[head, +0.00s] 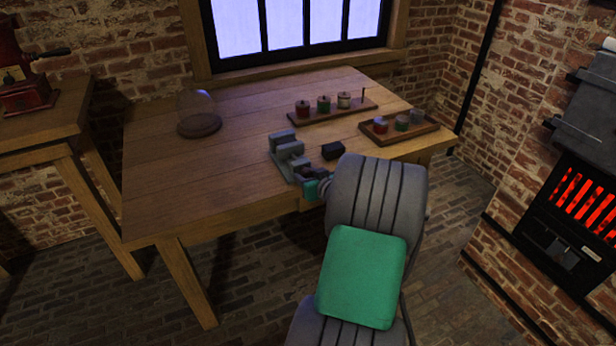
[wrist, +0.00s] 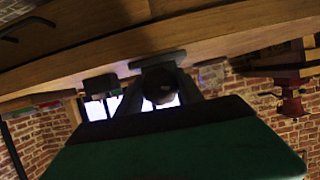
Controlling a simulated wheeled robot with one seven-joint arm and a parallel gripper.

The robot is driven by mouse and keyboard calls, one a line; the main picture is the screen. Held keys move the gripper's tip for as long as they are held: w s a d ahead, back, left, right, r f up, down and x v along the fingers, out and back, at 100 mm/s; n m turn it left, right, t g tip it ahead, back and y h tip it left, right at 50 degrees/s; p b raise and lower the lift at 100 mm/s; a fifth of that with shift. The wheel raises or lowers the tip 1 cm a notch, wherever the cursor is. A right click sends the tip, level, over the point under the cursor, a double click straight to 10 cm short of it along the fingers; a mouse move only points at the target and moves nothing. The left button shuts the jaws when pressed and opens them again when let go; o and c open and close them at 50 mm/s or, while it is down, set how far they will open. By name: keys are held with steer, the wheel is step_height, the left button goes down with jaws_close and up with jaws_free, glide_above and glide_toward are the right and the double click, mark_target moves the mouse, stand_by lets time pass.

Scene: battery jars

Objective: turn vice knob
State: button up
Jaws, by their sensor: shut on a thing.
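The grey vice (head: 285,150) stands at the front edge of the wooden table in the head view. My gripper (head: 314,186) is at the vice's near end, and my forearm hides part of it. In the wrist view, a round, dark knob (wrist: 160,88) sits between the two fingers of my gripper (wrist: 160,95), which are shut on it. The vice body (wrist: 158,60) shows behind the knob. The knob is hidden or too small to make out in the head view.
A black block (head: 332,150) lies right of the vice. A wooden rack (head: 328,112) with jars and a tray (head: 430,126) with jars stand beyond. A glass dome (head: 197,105) stands at the left. The table's left front is clear. A glowing stove (head: 575,205) is at the right.

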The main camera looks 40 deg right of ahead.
steer(key=c, duration=0.3)
steer(key=shift+f+m+y+b, duration=0.2)
steer(key=shift+m+y+b, duration=0.1)
steer(key=shift+b, duration=0.2)
steer(key=shift+r, duration=0.1)
steer(key=o, duration=1.4)
steer(key=shift+r, duration=0.1)
steer(key=v, duration=0.7)
steer(key=shift+s+a+r, duration=0.1)
steer(key=shift+s, duration=0.25)
